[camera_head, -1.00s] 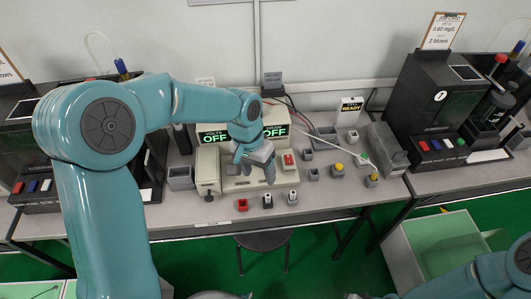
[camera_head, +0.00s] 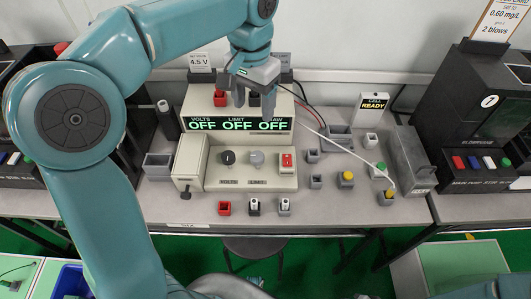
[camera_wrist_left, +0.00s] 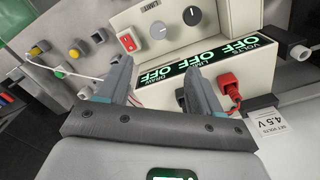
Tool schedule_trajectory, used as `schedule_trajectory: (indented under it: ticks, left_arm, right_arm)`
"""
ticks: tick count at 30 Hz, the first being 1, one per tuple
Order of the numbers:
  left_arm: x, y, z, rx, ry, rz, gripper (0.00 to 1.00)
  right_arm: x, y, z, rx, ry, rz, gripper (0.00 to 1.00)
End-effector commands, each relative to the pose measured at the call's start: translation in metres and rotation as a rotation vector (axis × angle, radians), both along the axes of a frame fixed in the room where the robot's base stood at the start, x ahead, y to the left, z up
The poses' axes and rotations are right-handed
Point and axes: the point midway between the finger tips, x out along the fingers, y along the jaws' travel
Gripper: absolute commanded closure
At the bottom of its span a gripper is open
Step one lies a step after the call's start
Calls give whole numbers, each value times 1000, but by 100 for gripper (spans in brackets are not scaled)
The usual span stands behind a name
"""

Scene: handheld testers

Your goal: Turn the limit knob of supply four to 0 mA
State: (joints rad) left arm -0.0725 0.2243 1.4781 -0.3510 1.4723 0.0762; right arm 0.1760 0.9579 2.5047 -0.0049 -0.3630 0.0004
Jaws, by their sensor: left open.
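The beige supply stands on the bench, its three displays (camera_head: 238,124) all reading OFF under VOLTS, LIMIT and DRAW. No supply number is readable. The grey limit knob (camera_head: 257,159) is right of the black volts knob (camera_head: 227,157); the limit knob also shows in the left wrist view (camera_wrist_left: 158,30). A red rocker switch (camera_head: 287,161) is farther right. My left gripper (camera_head: 253,103) is open and empty over the supply's upper part, apart from the knobs. Its fingers show in the left wrist view (camera_wrist_left: 160,88). My right gripper is out of view.
A red plug (camera_wrist_left: 228,92) is in the supply's top, close to one left finger. A 4.5 V card (camera_head: 200,62) stands behind. Small blocks, including a red one (camera_head: 224,207), line the bench front. A grey box (camera_head: 411,160) stands right.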

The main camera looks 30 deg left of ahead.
Motion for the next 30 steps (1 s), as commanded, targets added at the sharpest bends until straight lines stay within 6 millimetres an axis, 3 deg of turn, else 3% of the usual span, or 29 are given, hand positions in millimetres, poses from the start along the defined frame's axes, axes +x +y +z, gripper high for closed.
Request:
schedule_trajectory:
  ticks: [7,18,24,30]
  left_arm:
    - [-8,2,-23,0,3,0,35]
    - [-12,2,-111,0,5,0,35]
    - [-10,1,-148,-1,3,-1,35]
    - [-7,1,-165,0,1,0,35]
  right_arm:
    - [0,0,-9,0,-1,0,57]
    - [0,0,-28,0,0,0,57]
    - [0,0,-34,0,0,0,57]
    - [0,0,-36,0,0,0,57]
